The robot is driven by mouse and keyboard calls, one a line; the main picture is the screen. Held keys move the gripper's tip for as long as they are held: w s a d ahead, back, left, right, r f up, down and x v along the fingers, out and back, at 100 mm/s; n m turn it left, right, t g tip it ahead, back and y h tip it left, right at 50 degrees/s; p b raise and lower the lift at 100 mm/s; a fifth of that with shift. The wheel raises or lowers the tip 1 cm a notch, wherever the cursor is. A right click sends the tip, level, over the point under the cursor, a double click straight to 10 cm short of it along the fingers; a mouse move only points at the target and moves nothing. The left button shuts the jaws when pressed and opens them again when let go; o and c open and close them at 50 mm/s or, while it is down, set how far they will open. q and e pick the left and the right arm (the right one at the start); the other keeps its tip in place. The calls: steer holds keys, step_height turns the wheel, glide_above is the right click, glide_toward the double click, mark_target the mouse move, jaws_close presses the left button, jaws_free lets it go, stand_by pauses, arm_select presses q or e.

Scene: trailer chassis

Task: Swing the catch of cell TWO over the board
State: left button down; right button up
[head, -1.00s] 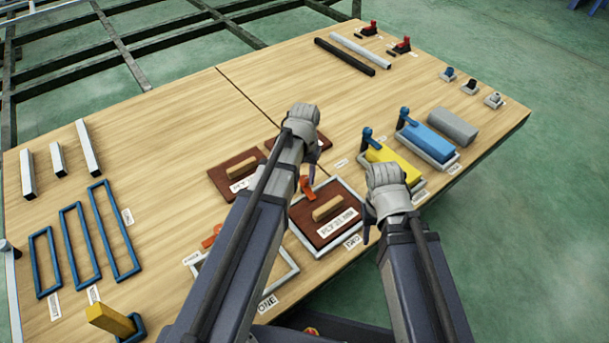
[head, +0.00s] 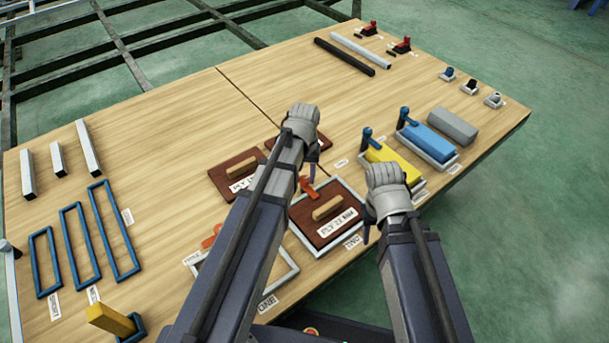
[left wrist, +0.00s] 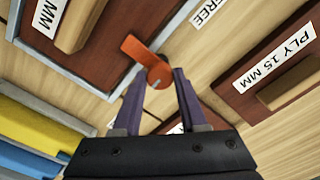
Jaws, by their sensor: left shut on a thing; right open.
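The brown board (head: 320,232) with a wooden grip bar lies in the pale frame of cell TWO (head: 298,237), label facing front. The orange catch (head: 309,188) sits at the frame's far edge. In the left wrist view the catch (left wrist: 145,58) lies slantwise across the rim, its free end over the board's edge. My left gripper (left wrist: 159,77) is shut on the catch at its round pivot end; its fingers also show in the head view (head: 312,176). My right gripper (head: 367,232) is open and empty, right of cell TWO, near the yellow block.
Cell ONE (head: 285,279) is an empty frame at the front left, with its own orange catch (head: 212,237). Other brown boards (head: 233,173) lie behind. A yellow block (head: 392,163) and a blue block (head: 428,141) sit in trays at the right.

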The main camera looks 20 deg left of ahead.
mark_target(305, 179)
arm_select(q)
steer(key=shift+c, duration=2.2)
jaws_free()
steer(key=shift+r, duration=0.1)
step_height(305, 179, up, 8)
steer(key=p, duration=0.8)
steer(key=shift+f, duration=0.2)
steer(key=shift+s+d, duration=0.1)
steer(key=shift+s, duration=0.05)
steer(key=s+d+m+y, duration=0.1)
steer(key=s+d+m, duration=0.4)
steer(key=s+d, duration=0.7)
step_height(305, 179, up, 31)
steer(key=s+a+p, duration=0.1)
steer(key=s+p, duration=0.1)
steer(key=p, duration=2.8)
steer(key=shift+a+p, duration=0.35)
steer(key=shift+p, duration=0.05)
